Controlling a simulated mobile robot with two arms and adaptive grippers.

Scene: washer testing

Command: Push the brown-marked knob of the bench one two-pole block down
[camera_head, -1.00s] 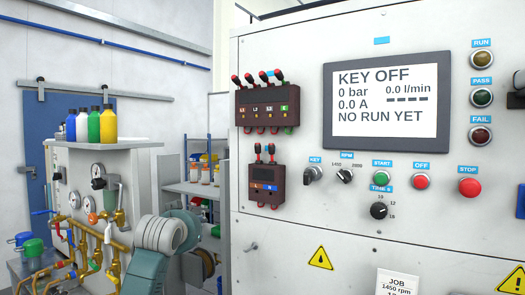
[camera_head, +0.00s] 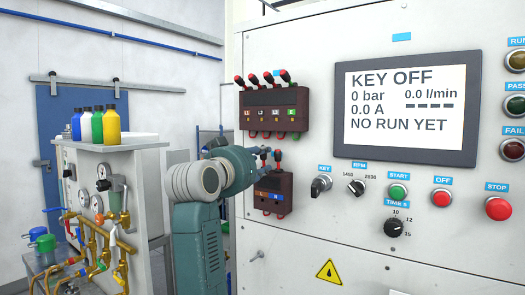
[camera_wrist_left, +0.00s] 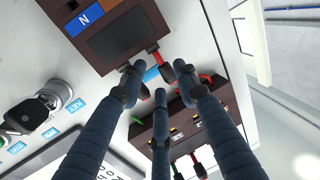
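The bench one two-pole block (camera_head: 286,190) is a dark brown-red box with a small screen, a brown mark at lower left and a blue mark at right. Its two dark knobs on red stems stand on top. In the left wrist view the block (camera_wrist_left: 115,38) appears upside down, and the brown-side knob (camera_wrist_left: 167,72) shows between the fingertips. The blue-side knob is largely covered by a finger. My left gripper (camera_wrist_left: 160,84) has dark blue fingers with tips apart, close to the knobs; contact cannot be told. In the head view it is mostly hidden by my wrist. My right gripper is out of view.
The display (camera_head: 407,108) reads KEY OFF. Right of the two-pole block are the key switch (camera_head: 321,187) and several buttons. A pipe stand with bottles (camera_head: 111,124) is at left.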

